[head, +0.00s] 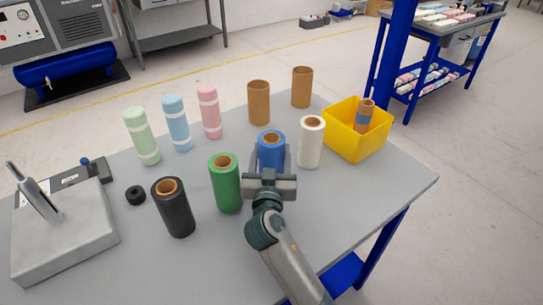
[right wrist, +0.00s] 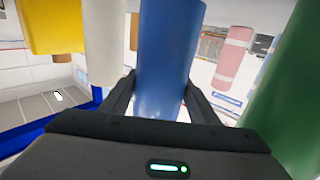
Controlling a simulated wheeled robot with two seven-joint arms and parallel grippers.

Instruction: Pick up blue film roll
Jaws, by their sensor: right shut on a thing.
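The blue film roll (head: 271,146) stands upright among the rolls on the grey table in the head view. In the right wrist view the blue film roll (right wrist: 168,50) fills the middle, between the two fingers. My right gripper (head: 270,165) is shut on it, with one finger on each side. The gripper also shows in the right wrist view (right wrist: 160,98). The roll's lower part is hidden by the gripper in the head view, so I cannot tell whether it touches the table. My left gripper is not in view.
A green roll (head: 225,184) stands close on the left and a white roll (head: 310,146) close on the right. A black roll (head: 174,212) is farther left. Brown cores (head: 259,103) and pastel foam rolls stand behind. A yellow bin (head: 346,152) sits at the right.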

